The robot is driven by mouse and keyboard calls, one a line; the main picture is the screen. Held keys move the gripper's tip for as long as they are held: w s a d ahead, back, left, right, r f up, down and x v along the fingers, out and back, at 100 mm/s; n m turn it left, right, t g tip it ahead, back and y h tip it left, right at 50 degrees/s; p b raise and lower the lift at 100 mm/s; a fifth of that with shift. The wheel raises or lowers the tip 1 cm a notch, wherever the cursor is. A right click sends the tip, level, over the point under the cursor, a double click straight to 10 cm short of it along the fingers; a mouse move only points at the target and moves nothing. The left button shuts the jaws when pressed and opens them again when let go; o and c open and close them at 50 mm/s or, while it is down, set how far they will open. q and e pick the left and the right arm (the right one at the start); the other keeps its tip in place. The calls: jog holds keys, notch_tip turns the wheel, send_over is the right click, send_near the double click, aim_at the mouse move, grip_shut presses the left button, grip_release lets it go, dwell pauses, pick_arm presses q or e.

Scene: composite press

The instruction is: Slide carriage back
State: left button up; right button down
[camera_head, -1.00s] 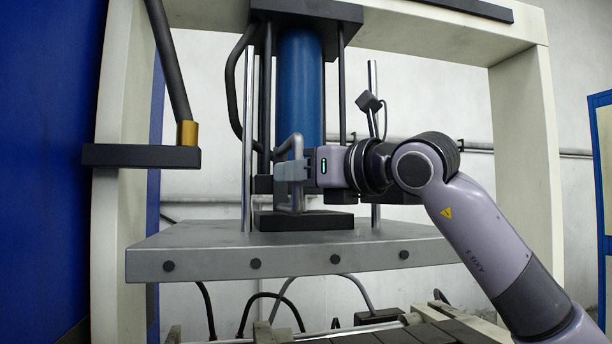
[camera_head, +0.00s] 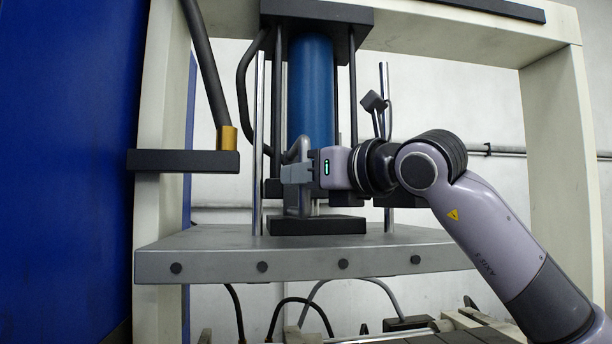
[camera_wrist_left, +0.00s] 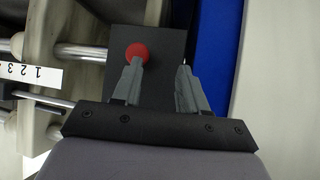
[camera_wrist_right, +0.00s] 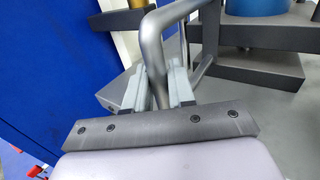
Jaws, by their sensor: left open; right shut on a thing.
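The carriage appears to be the wide grey plate (camera_head: 215,265) with a row of dark bolts, together with the blue cylinder (camera_head: 311,95) and black block (camera_head: 318,226) above it. A bent grey tube handle (camera_head: 301,146) stands in front of the cylinder. My right gripper (camera_head: 297,174) is shut on this handle; the right wrist view shows the fingers on either side of the tube (camera_wrist_right: 154,50). My left gripper (camera_wrist_left: 158,66) shows only in the left wrist view. It is open and empty, with one fingertip close to a red round knob (camera_wrist_left: 137,51); contact cannot be told.
Cream posts flank the plate on the left (camera_head: 155,205) and right (camera_head: 560,150). A black bracket (camera_head: 175,161) juts from the left post. A blue panel (camera_head: 65,150) fills the left side. Cables (camera_head: 300,302) hang below the plate.

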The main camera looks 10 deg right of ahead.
jog(key=c, duration=1.1)
grip_release()
jog(key=shift+s+a, duration=0.1)
jog(key=shift+a, duration=0.25)
jog(key=shift+d, duration=0.25)
jog(key=b+v, duration=0.2)
jog(key=v, duration=0.5)
jog(key=shift+a, duration=0.15)
